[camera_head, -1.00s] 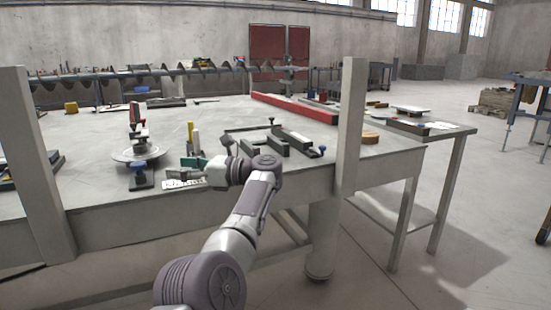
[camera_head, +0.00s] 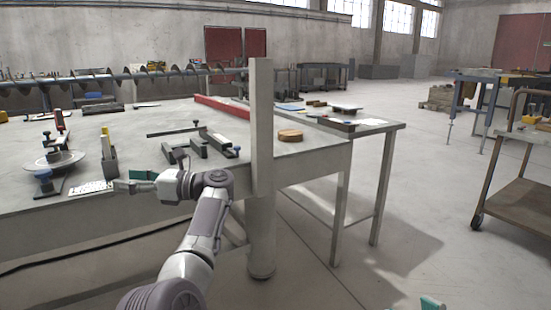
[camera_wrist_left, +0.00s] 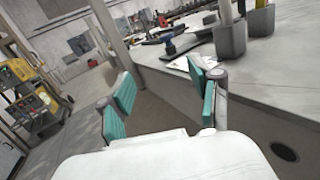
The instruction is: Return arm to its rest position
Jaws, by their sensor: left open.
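My left arm reaches up from the bottom of the head view. Its gripper (camera_head: 135,183), with teal fingers, is at the table's front edge, to the right of a small printed card (camera_head: 90,187). In the left wrist view the left gripper (camera_wrist_left: 162,97) is open, with its teal pads wide apart and nothing between them. A teal tip (camera_head: 431,303) at the bottom edge of the head view seems to be part of my right gripper; the rest is cut off.
The worktable (camera_head: 225,172) has a grey upright post (camera_head: 261,125) at its front, right of my left gripper. Grey blocks (camera_head: 212,147), a grey holder (camera_head: 109,160) and a round-based fixture (camera_head: 52,160) stand on it. A cart (camera_head: 520,170) stands at right. Open floor lies between.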

